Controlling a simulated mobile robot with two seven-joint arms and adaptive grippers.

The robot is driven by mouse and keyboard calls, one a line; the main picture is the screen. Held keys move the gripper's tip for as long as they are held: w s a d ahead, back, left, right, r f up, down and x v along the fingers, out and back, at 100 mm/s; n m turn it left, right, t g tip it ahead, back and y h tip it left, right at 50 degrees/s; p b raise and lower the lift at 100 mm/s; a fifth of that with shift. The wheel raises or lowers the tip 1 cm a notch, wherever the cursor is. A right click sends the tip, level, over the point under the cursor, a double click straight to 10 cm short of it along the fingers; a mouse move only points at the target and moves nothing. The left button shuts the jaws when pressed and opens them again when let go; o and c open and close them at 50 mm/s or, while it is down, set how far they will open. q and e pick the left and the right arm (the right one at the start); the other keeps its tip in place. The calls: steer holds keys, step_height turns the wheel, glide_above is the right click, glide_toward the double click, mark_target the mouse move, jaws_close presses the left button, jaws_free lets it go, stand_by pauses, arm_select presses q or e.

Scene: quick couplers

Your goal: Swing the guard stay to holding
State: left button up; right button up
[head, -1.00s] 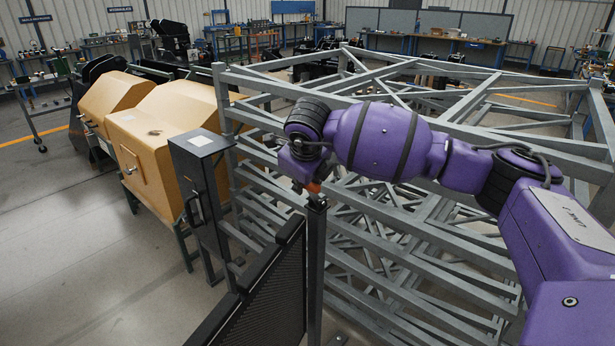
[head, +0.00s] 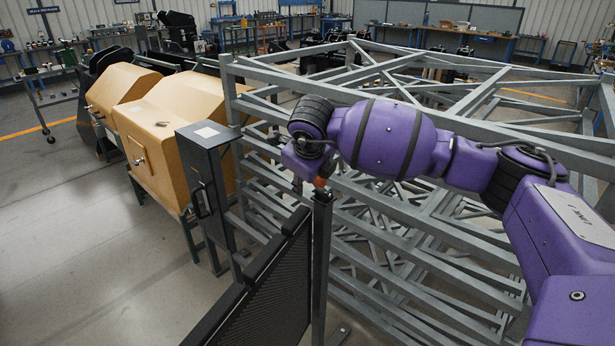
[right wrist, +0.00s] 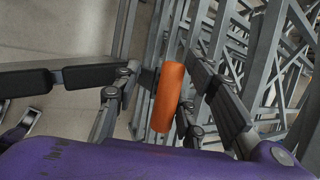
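The guard stay shows as an orange grip (head: 320,182) at the top of a dark post beside the black mesh guard panel (head: 265,300). In the right wrist view the orange cylinder (right wrist: 168,97) stands between the two fingers of my right gripper (right wrist: 160,90). The fingers are spread, with a gap on the cylinder's left side; the right finger is close to it, and contact cannot be told. In the head view my right gripper (head: 308,180) is at the post top, its fingers mostly hidden by the wrist. My left gripper is not in view.
A grey steel lattice frame (head: 420,225) stands just behind and right of the post. A dark narrow cabinet (head: 207,180) and tan housings (head: 170,135) stand to the left. The floor (head: 70,240) at the left is clear.

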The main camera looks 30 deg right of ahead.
steer(key=shift+w+d+r, duration=0.1)
steer(key=shift+d+r, duration=0.05)
steer(key=shift+r, duration=0.15)
steer(key=v, duration=1.1)
steer(key=shift+s+r, duration=0.2)
steer(key=shift+r, duration=0.05)
